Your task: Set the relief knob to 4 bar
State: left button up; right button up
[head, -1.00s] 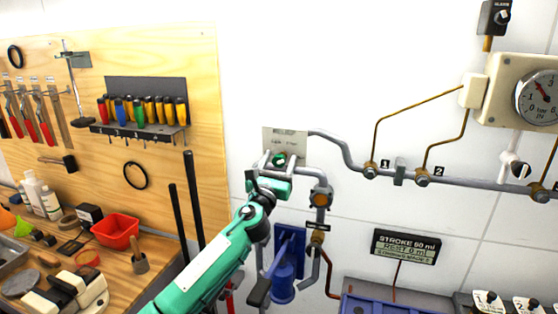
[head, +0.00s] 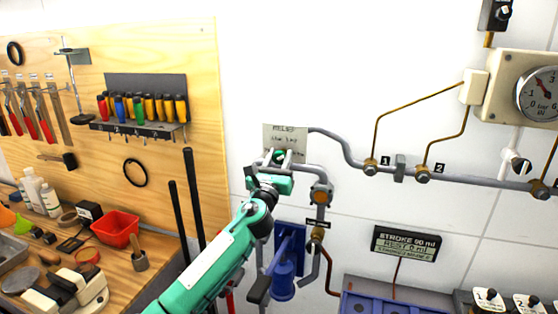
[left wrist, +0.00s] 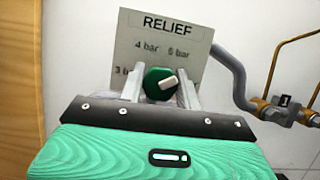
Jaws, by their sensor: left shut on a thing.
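The relief knob is round and green with a white pointer bar; it shows in the left wrist view (left wrist: 158,88) in front of the grey RELIEF plate (left wrist: 190,45). The plate reads 3 bar at left, 4 bar at upper left and another bar mark, hard to read, at upper right. The white bar lies right of the knob's middle, tilted slightly up to the right, away from the 4 bar mark. My left gripper (head: 279,156) is shut on the knob, one finger on each side. My right gripper is not in view.
Grey pipes (head: 335,142) run right from the plate to a gauge (head: 540,92). A blue hand pump (head: 285,272) is below my gripper. A dark display panel (head: 405,243) hangs lower right. A wooden tool board (head: 150,60) and a cluttered bench are at left.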

pick_arm(q)
jog(key=n+y+b, duration=0.1)
jog(key=n+y, duration=0.1)
jog(key=n, duration=0.1)
jog(key=shift+d+f+n+t, duration=0.1)
jog(key=shift+n+t, duration=0.2)
jog(key=n+y+b, duration=0.1)
jog(key=n+y, duration=0.1)
jog(key=n, duration=0.2)
jog(key=n+y, duration=0.1)
jog(key=n, duration=0.2)
jog(key=n+g+y, duration=0.1)
jog(key=n, duration=0.1)
jog(key=shift+n+y, duration=0.3)
jog(key=shift+n, duration=0.1)
jog(key=n+g+y, duration=0.1)
jog(key=n, duration=0.3)
jog(key=shift+n+g, duration=0.8)
jog(key=shift+n, duration=0.9)
jog(key=shift+y, duration=0.3)
jog(key=o, duration=1)
